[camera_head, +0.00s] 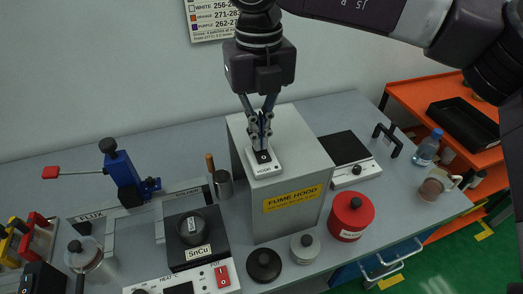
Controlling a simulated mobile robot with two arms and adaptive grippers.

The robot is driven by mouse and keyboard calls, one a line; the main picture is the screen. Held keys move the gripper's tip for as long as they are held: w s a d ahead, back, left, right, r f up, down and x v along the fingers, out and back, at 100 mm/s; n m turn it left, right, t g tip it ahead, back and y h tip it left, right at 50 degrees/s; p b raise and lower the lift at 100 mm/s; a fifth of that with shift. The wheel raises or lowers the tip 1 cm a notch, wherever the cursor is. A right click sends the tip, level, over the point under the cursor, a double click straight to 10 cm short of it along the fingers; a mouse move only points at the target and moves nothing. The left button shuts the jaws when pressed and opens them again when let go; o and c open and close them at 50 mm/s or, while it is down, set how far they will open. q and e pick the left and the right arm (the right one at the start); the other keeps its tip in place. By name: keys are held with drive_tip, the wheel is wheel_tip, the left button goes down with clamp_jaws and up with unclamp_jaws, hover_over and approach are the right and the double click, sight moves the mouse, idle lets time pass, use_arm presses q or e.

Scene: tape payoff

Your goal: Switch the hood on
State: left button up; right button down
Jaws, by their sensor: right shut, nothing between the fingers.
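The grey fume hood (284,226) stands upright on the bench, with a yellow "FUME HOOD" label on its front. On its top sits a white switch plate (265,170) marked "HOOD", with a black rocker switch (263,156). My right gripper (261,142) comes down from above with its fingers shut and empty. Its fingertips are at the back edge of the rocker and partly cover it; I cannot tell whether they touch it. Which way the rocker is tipped is not clear. My left gripper is not in view.
An orange shelf (411,93) is at right. The bench behind the press is clear.

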drive_tip(key=shift+f, duration=0.25)
drive_tip(key=shift+r+p, duration=1.9)
drive_tip(key=shift+r, duration=1.65)
